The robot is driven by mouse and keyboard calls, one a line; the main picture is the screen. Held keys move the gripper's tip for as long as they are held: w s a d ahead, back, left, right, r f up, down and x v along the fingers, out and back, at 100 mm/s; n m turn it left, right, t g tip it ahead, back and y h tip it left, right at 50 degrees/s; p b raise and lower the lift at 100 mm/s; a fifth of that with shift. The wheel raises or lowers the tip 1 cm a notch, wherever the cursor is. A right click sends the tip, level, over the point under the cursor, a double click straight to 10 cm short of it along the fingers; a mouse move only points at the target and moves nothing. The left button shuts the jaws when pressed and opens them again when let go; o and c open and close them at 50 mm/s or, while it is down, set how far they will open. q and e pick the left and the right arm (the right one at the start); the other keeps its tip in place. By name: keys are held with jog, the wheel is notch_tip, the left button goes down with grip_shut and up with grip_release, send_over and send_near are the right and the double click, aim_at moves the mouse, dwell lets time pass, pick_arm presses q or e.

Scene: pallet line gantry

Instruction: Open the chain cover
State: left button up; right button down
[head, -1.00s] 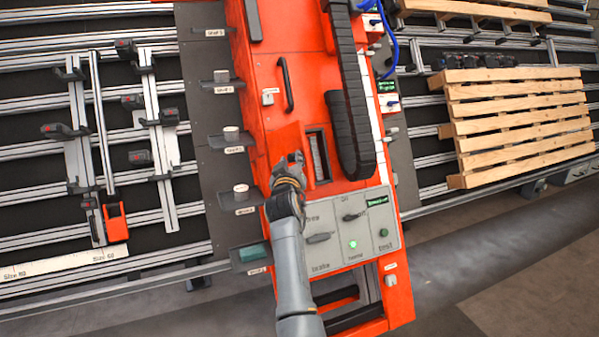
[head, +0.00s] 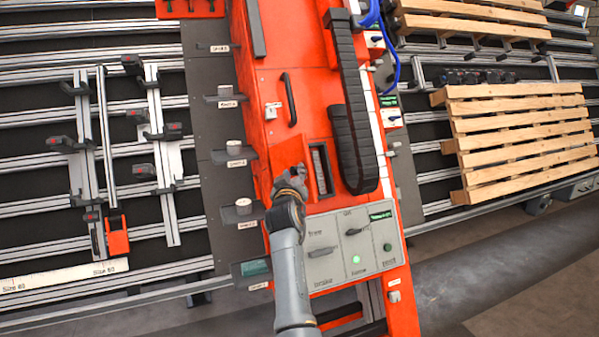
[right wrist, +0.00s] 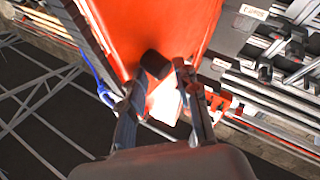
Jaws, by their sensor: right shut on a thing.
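The chain cover (head: 287,154) is an orange flap on the orange gantry housing. It stands at the left side of a dark rectangular opening (head: 320,170), with a strip of chain visible inside, so it looks swung open. My right gripper (head: 296,174) is at the lower part of the cover. In the right wrist view its fingers (right wrist: 158,85) are closed around a black knob (right wrist: 155,64) in front of an orange surface (right wrist: 140,25). The fingers hide part of the contact. My left gripper is not in view.
A grey control panel (head: 325,262) with switches and a lit green lamp lies just below. A black cable chain (head: 352,150) hangs right of the opening. A black handle (head: 289,99) is above. A wooden pallet (head: 520,135) is at right.

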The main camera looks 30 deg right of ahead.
jog(key=shift+w+a+r+y, duration=0.1)
jog(key=shift+w+a+y, duration=0.25)
jog(key=shift+a, duration=0.4)
jog(key=c, duration=1.2)
grip_release()
jog(key=shift+w, duration=0.15)
jog(key=o, duration=0.5)
jog(key=shift+w+a+f+n, duration=0.15)
jog(key=shift+w+f, duration=0.25)
jog(key=shift+w, duration=0.1)
jog(key=shift+w+a+f+n, duration=0.15)
jog(key=shift+w+f, duration=0.25)
jog(key=shift+w, duration=0.1)
jog(key=shift+s, duration=0.15)
jog(key=shift+s+d, duration=0.25)
jog(key=shift+s, duration=0.05)
jog(key=shift+c, duration=1.3)
